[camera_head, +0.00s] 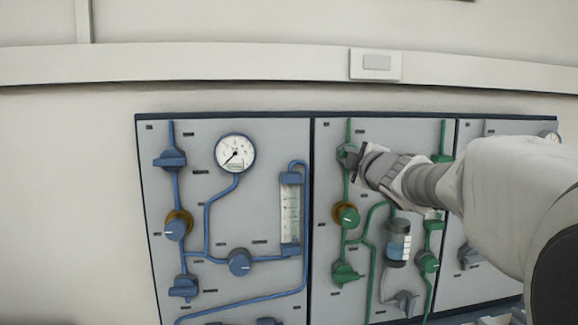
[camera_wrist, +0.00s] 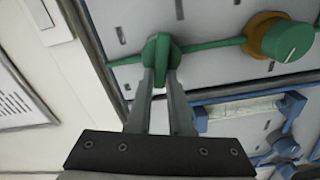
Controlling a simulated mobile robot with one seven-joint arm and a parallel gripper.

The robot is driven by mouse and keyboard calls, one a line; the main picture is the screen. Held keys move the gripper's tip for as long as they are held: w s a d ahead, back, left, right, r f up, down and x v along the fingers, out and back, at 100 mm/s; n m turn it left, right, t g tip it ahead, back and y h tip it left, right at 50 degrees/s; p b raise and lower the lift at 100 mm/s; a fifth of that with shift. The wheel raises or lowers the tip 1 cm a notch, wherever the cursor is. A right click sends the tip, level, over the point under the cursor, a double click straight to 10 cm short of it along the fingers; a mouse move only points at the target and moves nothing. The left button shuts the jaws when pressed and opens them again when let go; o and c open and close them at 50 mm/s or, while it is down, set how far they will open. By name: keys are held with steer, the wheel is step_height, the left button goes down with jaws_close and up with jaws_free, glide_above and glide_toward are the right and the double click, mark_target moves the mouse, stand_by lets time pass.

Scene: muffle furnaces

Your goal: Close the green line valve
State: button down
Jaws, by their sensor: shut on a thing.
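The green line valve (camera_wrist: 161,50) is a green handle on the green pipe, at the top left of the middle panel. In the wrist view my gripper (camera_wrist: 162,74) has its two fingers on either side of this handle and is shut on it. In the head view my gripper (camera_head: 356,165) reaches the valve from the right and hides most of it. The green pipe (camera_head: 348,130) runs straight up from the valve. The handle looks to lie across the pipe in the wrist view.
A green knob with a yellow-brown collar (camera_head: 346,215) sits below on the same pipe. Another green valve (camera_head: 345,274) is lower. A blue-lined panel (camera_head: 220,200) with a round gauge (camera_head: 235,153) stands left. A bottle with blue liquid (camera_head: 398,246) is beneath my arm.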

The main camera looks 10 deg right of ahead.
steer(key=shift+f+n+b, duration=0.15)
steer(key=shift+n+b, duration=0.3)
steer(key=shift+n, duration=0.35)
steer(key=shift+f+n+b, duration=0.15)
steer(key=shift+n+b, duration=0.3)
steer(key=shift+n, duration=0.35)
steer(key=c, duration=0.8)
jaws_free()
steer(key=shift+s, duration=0.1)
steer(key=s+p, duration=0.3)
steer(key=s, duration=1.4)
steer(key=shift+s, duration=0.1)
